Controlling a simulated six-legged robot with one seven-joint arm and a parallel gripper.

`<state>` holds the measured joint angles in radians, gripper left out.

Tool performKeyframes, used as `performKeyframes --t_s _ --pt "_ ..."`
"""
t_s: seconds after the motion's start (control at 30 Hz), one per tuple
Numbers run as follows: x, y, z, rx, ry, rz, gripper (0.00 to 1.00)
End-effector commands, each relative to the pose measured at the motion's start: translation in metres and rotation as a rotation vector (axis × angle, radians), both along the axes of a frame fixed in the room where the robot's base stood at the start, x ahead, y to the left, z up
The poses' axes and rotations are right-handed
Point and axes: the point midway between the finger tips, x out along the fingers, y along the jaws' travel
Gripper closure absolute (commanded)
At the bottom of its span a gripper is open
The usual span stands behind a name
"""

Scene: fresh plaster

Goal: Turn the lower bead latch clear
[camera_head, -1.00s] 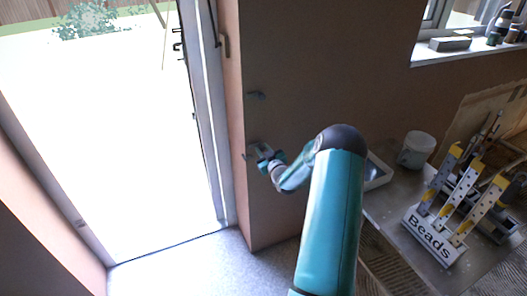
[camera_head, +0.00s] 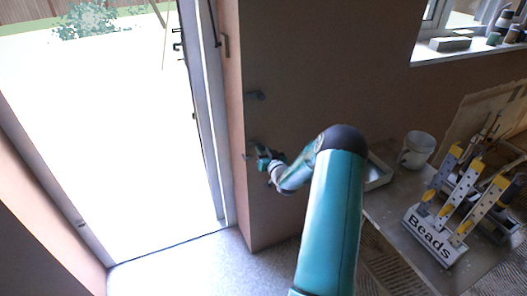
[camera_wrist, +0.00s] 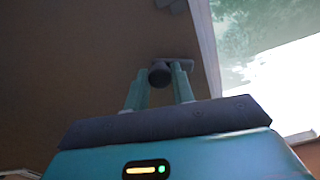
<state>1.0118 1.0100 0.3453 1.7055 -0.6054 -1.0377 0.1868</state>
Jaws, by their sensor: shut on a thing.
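The lower bead latch (camera_wrist: 160,76) is a small dark grey piece on the brown plaster wall beside the door opening. In the wrist view its round knob sits between my two green fingertips, and its flat plate reaches right toward the wall's corner. My gripper (camera_wrist: 160,80) is shut on this latch. In the head view my gripper (camera_head: 262,158) is at the latch, which is largely hidden by the fingers there. The upper bead latch (camera_head: 255,95) is a small grey piece on the same wall above; part of it shows at the top of the wrist view.
At right a table holds a white bucket (camera_head: 417,149), a tray (camera_head: 378,174) and a rack labelled "Beads" (camera_head: 433,238). A windowsill (camera_head: 470,48) holds small items.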

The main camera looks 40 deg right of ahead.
Motion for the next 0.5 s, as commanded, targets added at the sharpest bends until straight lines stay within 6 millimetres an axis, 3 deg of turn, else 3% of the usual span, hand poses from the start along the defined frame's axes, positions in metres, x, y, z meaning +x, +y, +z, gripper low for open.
performKeyframes --t_s 0.5 --pt "-0.001 -0.0005 -0.0007 0.47 -0.137 -0.001 0.98"
